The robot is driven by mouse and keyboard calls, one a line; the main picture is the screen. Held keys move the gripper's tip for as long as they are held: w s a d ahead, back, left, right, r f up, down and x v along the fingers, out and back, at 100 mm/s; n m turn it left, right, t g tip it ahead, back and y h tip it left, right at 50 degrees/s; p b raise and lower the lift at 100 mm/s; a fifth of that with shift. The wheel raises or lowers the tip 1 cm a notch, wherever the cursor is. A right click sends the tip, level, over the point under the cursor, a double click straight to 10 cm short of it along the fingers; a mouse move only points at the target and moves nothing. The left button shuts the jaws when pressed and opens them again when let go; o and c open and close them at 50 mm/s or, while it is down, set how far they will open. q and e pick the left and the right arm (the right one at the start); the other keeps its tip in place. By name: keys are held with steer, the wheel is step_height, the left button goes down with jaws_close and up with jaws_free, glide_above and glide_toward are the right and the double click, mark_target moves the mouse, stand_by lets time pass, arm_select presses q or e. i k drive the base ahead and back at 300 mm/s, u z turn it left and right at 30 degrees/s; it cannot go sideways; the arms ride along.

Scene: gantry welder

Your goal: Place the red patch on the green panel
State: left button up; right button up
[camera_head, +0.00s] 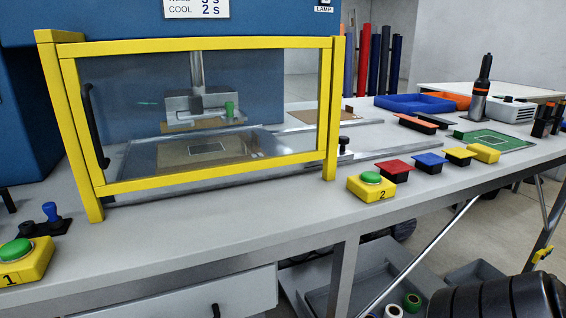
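The red patch (396,165) lies flat on a small black holder on the bench, right of the yellow-framed guard. The green panel (476,134) lies flat on the bench further right and back, with a white rectangle outlined on it. No patch shows inside that outline. The red patch and the panel are apart, with the blue and yellow patches between them. Neither of my grippers is in view.
A blue patch (430,158), a yellow patch (459,153) and a yellow block (484,152) sit in a row beside the red one. The button box marked 2 (370,188) stands in front. A black torch-like tool (482,85) stands behind the panel.

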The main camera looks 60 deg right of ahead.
mark_target(491, 140)
steer(key=u, duration=1.7)
steer(key=k, duration=2.65)
steer(key=z, duration=0.75)
